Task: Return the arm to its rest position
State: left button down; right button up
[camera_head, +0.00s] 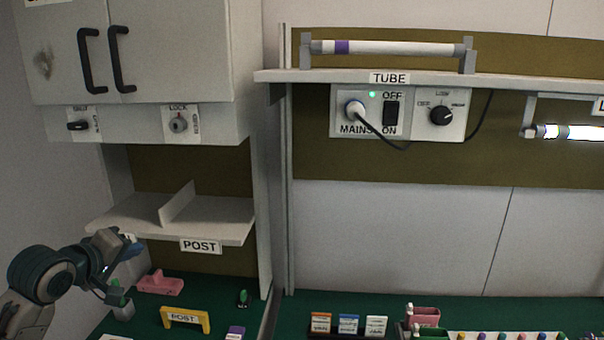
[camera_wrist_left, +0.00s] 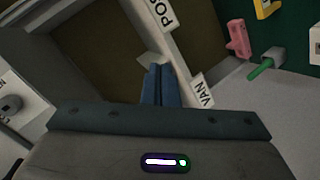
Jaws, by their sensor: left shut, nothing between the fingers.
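My left gripper (camera_head: 134,249) is at the left of the head view, in front of the left end of the POST shelf (camera_head: 225,232). In the left wrist view its blue fingers (camera_wrist_left: 161,85) are together with nothing between them. The fingers lie near the shelf's label edge in that view; I cannot tell whether they touch it. My left arm (camera_head: 50,272) comes in from the lower left. My right gripper does not show.
A cabinet (camera_head: 178,50) hangs above. A tube shelf (camera_head: 520,82), mains box (camera_head: 398,112) and lit lamp (camera_head: 570,132) are at right.

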pick_arm(q)
jog(key=s+d+f+m+g+y, duration=0.1)
jog(key=s+d+f+m+g, duration=0.15)
jog(key=s+f, duration=0.75)
jog(key=s+d+f+m+g, duration=0.25)
jog(key=s+d+f, duration=0.2)
jog(key=f, duration=0.95)
jog(key=s+d+f+m+g+y, duration=0.1)
jog(key=s+f+m+g, duration=0.3)
jog(key=s, duration=0.7)
jog(key=s+d+f+m+g+y, duration=0.15)
jog(key=s+f, duration=0.35)
jog(key=s, duration=0.6)
jog(key=s+f+b+x, duration=0.1)
jog(key=s+x, duration=0.2)
jog(key=x, duration=1.2)
jog(key=s+d+f+x, duration=0.1)
jog(key=s+x, duration=0.3)
jog(key=x, duration=1.2)
jog(key=s+a+f+g+b, duration=0.1)
jog(key=s+f, duration=1.7)
jog(key=f, duration=0.2)
jog(key=shift+a+h, duration=0.25)
jog(key=shift+h, duration=0.1)
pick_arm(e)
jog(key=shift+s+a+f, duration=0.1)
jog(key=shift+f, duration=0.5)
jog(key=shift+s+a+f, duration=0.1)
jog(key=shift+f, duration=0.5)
